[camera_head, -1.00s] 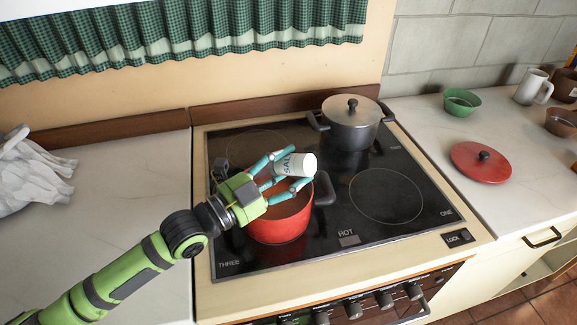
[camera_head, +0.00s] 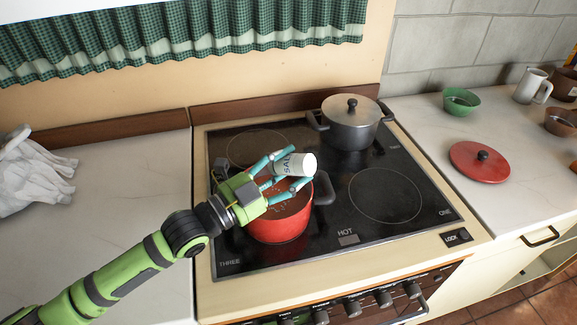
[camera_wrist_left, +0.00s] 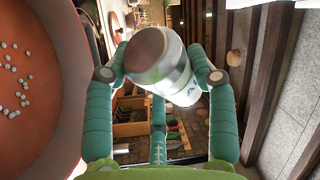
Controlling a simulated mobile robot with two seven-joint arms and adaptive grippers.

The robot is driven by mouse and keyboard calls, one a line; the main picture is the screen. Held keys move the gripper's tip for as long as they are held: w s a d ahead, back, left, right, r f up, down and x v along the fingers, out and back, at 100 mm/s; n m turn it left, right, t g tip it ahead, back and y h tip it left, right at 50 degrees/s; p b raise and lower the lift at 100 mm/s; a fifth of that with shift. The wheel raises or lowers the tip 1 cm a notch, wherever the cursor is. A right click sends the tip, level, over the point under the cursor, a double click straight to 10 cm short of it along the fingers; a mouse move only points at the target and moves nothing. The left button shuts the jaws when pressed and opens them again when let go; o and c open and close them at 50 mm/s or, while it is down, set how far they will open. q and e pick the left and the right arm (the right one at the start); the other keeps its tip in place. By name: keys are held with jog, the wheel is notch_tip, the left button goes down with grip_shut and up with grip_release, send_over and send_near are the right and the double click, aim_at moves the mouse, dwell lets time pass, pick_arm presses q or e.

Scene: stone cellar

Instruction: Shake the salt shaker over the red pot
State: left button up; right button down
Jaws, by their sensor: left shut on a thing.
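The white salt shaker (camera_head: 297,165) with grey lettering lies tipped on its side in my left gripper (camera_head: 287,178), above the red pot (camera_head: 280,229). The gripper's teal fingers are shut around it. In the left wrist view, the shaker (camera_wrist_left: 160,58) sits between the fingers of the gripper (camera_wrist_left: 160,80), one round brownish end toward the camera. The red pot (camera_wrist_left: 72,60) fills the left side there, with several small white grains on its reddish-brown inside. In the head view, the gripper and shaker hide part of the pot's opening. My right gripper is not in view.
The red pot stands on the front left of the black stove top (camera_head: 335,240). A grey lidded pot (camera_head: 350,127) stands at the back right. A red lid (camera_head: 480,167), green bowl (camera_head: 461,102) and white mug (camera_head: 530,86) are on the right counter. The left counter's front is clear.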

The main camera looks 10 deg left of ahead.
aim_at(288, 157)
pick_arm(q)
jog(key=shift+r, duration=0.15)
notch_tip(288, 157, up, 3)
jog(key=p, duration=0.3)
jog(key=shift+r, duration=0.1)
notch_tip(288, 157, down, 4)
jog(key=shift+r+b, duration=0.25)
jog(key=shift+b, duration=0.95)
jog(key=shift+r, duration=0.1)
